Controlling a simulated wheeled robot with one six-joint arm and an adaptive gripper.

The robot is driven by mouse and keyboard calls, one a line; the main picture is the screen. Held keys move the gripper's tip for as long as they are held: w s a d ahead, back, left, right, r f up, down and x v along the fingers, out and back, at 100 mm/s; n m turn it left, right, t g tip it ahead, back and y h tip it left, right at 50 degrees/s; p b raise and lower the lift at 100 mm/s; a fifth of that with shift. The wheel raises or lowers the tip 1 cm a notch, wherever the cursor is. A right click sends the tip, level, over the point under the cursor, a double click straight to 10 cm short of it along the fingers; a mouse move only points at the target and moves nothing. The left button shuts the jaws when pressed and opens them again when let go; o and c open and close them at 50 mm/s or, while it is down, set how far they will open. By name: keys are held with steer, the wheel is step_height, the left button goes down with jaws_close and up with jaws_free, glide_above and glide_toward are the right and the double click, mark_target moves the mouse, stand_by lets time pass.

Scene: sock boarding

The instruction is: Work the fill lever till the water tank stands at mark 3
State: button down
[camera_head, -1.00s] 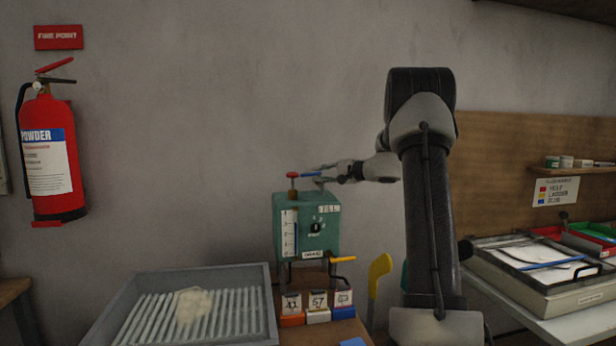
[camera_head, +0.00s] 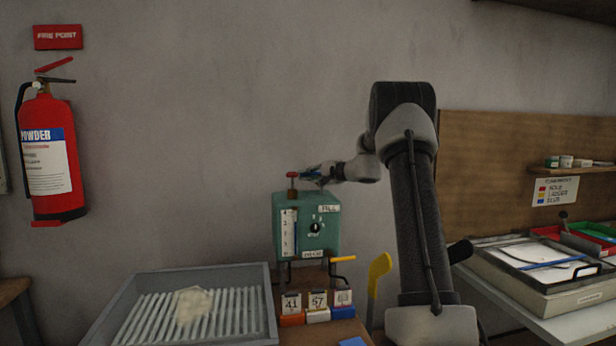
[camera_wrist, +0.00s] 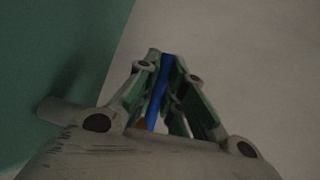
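The water tank (camera_head: 322,236) is a green box with a "FILL" label at its upper right. Its white upright gauge (camera_head: 289,233) is on the left of the front; the water level is too small to read. A blue lever (camera_head: 316,172) shows at the tank's top, partly hidden by my gripper (camera_head: 313,175). In the wrist view the blue lever (camera_wrist: 165,78) lies between the two fingers, which close in on both its sides. My gripper appears shut on it. A red knob (camera_head: 292,175) on a brown post stands just left of the fingers.
A yellow handle (camera_head: 342,259) sticks out below the tank. Small numbered boxes (camera_head: 317,310) stand in front. A grey ribbed tray (camera_head: 254,318) is at lower left. A wall is behind, and a bench with a flat case (camera_head: 560,300) is at right.

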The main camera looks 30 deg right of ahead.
steer(key=shift+w+a+m+t+h, duration=0.1)
steer(key=shift+w+m+t+h, duration=0.2)
steer(key=shift+m+h, duration=0.55)
steer(key=shift+w+d+m+t+h, duration=0.15)
steer(key=shift+w+m+t+h, duration=0.1)
steer(key=shift+m+h, duration=0.5)
steer(key=shift+w+d+m+t+h, duration=0.15)
steer(key=shift+m+h, duration=0.25)
steer(key=shift+h, duration=0.6)
steer(key=c, duration=1.8)
jaws_free()
steer(key=shift+a, duration=0.1)
steer(key=s, duration=0.4)
steer(key=s+r, duration=0.1)
steer(key=s, duration=0.2)
steer(key=s+d+r, duration=0.1)
steer(key=s, duration=0.3)
steer(key=shift+s+d+r, duration=0.1)
steer(key=shift+s, duration=0.25)
